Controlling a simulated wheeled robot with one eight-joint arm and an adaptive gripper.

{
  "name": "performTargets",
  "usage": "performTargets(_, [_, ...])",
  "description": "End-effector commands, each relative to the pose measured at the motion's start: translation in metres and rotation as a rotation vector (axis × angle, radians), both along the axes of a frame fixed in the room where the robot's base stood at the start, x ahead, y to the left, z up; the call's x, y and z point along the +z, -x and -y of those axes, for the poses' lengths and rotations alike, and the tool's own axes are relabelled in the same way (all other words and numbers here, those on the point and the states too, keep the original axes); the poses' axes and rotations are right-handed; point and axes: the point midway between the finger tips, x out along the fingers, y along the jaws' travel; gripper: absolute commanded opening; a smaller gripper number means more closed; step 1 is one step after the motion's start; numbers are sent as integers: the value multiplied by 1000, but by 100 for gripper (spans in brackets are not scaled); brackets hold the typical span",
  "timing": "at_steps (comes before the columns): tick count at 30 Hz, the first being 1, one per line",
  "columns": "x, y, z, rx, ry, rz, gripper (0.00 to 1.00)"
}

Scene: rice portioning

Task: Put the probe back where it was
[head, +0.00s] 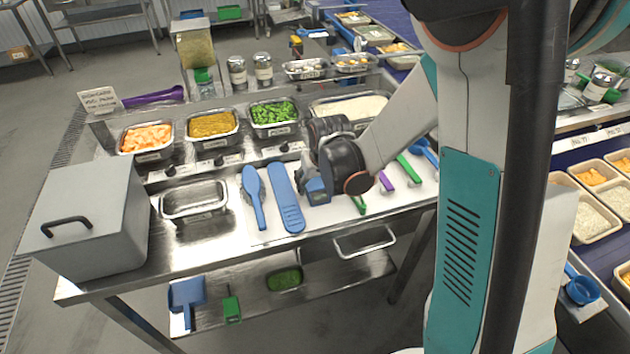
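I cannot make out a probe for certain; it may be hidden by my arm. My gripper (318,190) is low over the white mat (275,229) on the steel table. A blue blocky piece shows at its end, and I cannot tell whether that is a fingertip or a held thing. The finger gap is hidden. On the mat, left of my gripper, lie a blue spoon (254,196) and a long blue flat tool (285,198). To its right are a green handle (358,204), a purple handle (386,181) and another green tool (408,168).
A grey lidded box (95,220) and an empty steel pan (194,201) stand at left. Food pans, including carrots (147,138) and peas (273,115), line the back. A blue dustpan (187,297) lies on the lower shelf. Trays fill the right counter.

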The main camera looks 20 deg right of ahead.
Motion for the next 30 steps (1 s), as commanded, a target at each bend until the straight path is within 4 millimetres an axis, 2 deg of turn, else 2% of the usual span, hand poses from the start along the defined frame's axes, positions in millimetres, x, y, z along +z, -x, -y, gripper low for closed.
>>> performTargets(10, [1,0,0,0,0,0,66])
performTargets(14, [8,1,0,0,0,0,66])
performTargets(30, [98,38,0,0,0,0,66])
